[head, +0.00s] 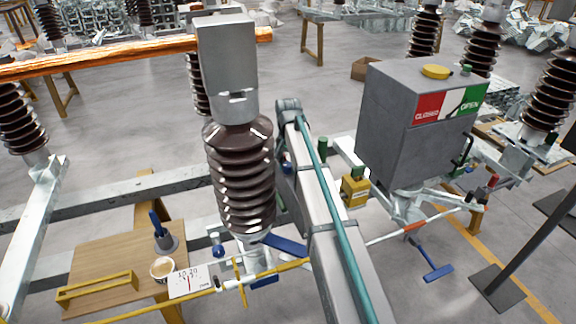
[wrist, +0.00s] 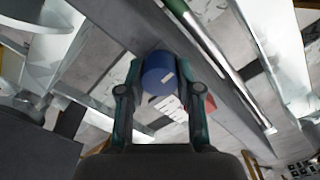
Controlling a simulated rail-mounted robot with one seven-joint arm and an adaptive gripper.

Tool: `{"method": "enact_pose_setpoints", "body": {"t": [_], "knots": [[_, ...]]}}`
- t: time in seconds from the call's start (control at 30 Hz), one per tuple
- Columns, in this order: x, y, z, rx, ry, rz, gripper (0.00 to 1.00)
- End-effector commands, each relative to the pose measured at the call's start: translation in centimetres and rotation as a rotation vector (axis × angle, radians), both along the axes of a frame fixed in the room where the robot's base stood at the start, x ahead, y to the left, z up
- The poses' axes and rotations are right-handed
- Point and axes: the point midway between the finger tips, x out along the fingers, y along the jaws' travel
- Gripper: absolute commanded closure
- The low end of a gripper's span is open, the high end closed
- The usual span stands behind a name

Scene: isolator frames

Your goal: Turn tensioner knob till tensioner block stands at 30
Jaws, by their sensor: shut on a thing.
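In the wrist view, my gripper (wrist: 158,92) has its two teal fingers closed on the sides of a blue round knob (wrist: 158,72). The knob has a small pale mark on its face. A white card with dark marks (wrist: 170,106) and a red piece (wrist: 210,104) show just behind the knob. I cannot read the card or make out the tensioner block in this view. In the head view, I cannot make out my gripper's fingers or the held knob for certain.
A grey cabinet (head: 400,130) marked CLOSED and OPEN and a yellow block (head: 355,191) are to the right.

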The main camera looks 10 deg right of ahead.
Motion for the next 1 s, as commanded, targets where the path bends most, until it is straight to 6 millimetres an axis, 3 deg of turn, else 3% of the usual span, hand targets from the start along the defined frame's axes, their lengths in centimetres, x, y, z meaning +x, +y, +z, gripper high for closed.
{"method": "enact_pose_setpoints", "body": {"t": [0.57,0.6,0.67,1.0], "knots": [[-0.03,-0.01,0.00,0.000,0.000,-0.042,1.00],[-0.03,-0.01,0.00,0.000,0.000,-0.042,0.64],[-0.04,0.00,0.00,0.000,0.000,-0.042,0.55],[0.00,0.00,0.15,0.000,0.000,-0.041,0.55]]}}
